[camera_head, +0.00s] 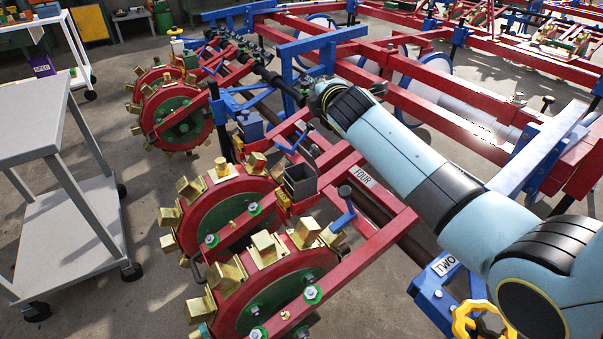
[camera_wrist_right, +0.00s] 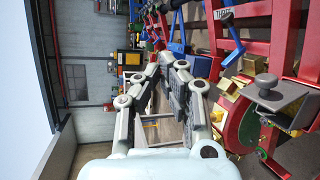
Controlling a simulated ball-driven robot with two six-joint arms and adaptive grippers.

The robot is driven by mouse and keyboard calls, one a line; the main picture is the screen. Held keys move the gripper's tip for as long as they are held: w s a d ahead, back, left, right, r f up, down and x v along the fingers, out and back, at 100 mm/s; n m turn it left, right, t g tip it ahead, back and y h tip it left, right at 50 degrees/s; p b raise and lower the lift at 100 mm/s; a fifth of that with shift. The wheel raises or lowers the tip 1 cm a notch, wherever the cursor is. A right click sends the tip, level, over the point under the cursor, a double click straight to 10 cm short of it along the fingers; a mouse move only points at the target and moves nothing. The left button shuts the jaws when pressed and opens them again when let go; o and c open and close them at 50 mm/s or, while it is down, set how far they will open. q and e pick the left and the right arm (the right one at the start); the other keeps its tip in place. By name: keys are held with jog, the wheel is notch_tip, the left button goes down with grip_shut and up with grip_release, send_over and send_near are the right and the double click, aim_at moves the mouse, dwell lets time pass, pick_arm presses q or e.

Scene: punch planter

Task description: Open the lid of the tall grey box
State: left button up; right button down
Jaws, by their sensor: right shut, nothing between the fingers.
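A small grey box (camera_head: 300,183) stands on the red frame beside the label FOUR, above the front wheels. Its upper part looks dark, and I cannot tell whether its lid is open or shut. My left gripper is out of view.
Red wheels with brass punches (camera_head: 176,112) stand at the left and front. A blue bracket (camera_head: 316,45) and red beams (camera_head: 430,85) surround my right arm. A grey cart (camera_head: 70,210) stands at the left. Bare floor (camera_head: 110,150) lies between cart and wheels.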

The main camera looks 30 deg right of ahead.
aim_at(300, 166)
jog(key=s+a+f+n+t+b, duration=0.1)
jog(key=s+a+f+b, duration=0.1)
jog(key=f+b, duration=0.4)
jog(key=s+a+f+n+t+b, duration=0.1)
jog(key=s+a+f+b, duration=0.2)
jog(key=b, duration=0.7)
jog(key=s+a+f+n+t+y+b, duration=0.1)
jog(key=s+a+f+t+b, duration=0.1)
jog(key=s+f+b, duration=0.4)
jog(key=shift+s+a+f+b, duration=0.1)
jog(key=shift+f+b, duration=0.55)
jog(key=shift+f, duration=0.45)
jog(key=shift+s+a+f+b, duration=0.1)
jog(key=shift+f+b, duration=0.5)
jog(key=shift+f, duration=0.45)
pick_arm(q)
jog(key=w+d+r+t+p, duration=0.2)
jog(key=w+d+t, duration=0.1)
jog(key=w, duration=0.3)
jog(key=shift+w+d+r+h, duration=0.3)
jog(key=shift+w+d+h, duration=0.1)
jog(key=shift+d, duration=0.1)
pick_arm(e)
jog(key=w, duration=0.3)
jog(key=w+d, duration=0.1)
jog(key=w, duration=0.2)
jog(key=w+r, duration=0.1)
jog(key=w, duration=0.2)
jog(key=shift+w+d, duration=0.3)
jog(key=shift+w, duration=0.1)
